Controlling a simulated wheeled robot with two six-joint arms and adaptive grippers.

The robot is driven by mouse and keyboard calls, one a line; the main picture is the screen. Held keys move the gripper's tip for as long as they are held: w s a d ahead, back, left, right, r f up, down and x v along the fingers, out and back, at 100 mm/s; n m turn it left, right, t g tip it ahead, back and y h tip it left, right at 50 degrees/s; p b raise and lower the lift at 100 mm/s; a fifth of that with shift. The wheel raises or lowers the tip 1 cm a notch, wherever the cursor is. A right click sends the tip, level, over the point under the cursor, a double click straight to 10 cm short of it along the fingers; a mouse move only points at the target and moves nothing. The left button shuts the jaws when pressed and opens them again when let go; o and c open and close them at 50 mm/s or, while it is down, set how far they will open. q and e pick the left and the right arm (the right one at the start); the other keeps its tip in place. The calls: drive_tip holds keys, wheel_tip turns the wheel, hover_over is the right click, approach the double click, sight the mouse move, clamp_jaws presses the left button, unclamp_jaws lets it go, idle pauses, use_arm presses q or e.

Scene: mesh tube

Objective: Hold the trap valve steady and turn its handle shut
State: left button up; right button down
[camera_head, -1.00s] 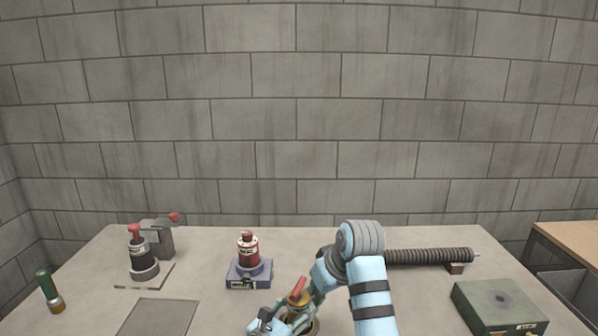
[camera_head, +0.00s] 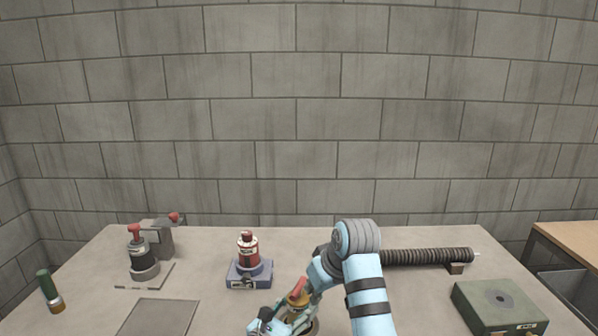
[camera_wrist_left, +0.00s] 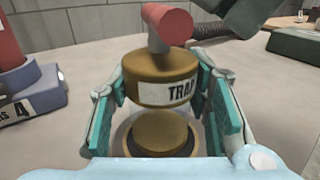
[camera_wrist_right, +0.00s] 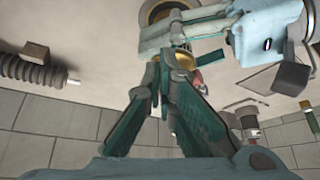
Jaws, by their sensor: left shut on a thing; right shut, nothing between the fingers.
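The trap valve has a brass body with a "TRAP" label (camera_wrist_left: 160,80) and a red handle (camera_wrist_left: 168,24) on top. It stands near the front middle of the table, where the head view shows its red handle (camera_head: 298,287) between my arms. My left gripper (camera_wrist_left: 166,92) is shut on the brass body, one finger on each side. My right gripper (camera_wrist_right: 163,62) is shut and empty beside the valve's top; the brass body (camera_wrist_right: 186,60) and the red handle (camera_wrist_right: 197,77) show just beyond its tips. I cannot tell whether it touches the handle.
A red-topped valve on a blue-grey base (camera_head: 249,270) stands left of my grippers. A dark valve with a red handle (camera_head: 143,262) is farther left, near a green-handled tool (camera_head: 49,291). A ribbed hose (camera_head: 430,256) lies behind my right arm; a green box (camera_head: 500,306) is at right.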

drive_tip(key=shift+s+a, duration=0.3)
drive_tip(key=shift+s, duration=0.05)
drive_tip(key=shift+s+a, duration=0.2)
drive_tip(key=shift+a, duration=0.1)
drive_tip(key=shift+s+a, duration=0.25)
drive_tip(key=shift+a, duration=0.45)
drive_tip(key=shift+a, duration=0.2)
drive_tip(key=shift+s, duration=0.1)
approach(302, 300)
drive_tip(key=a+r, duration=0.2)
drive_tip(key=shift+f, duration=0.1)
idle(0.3)
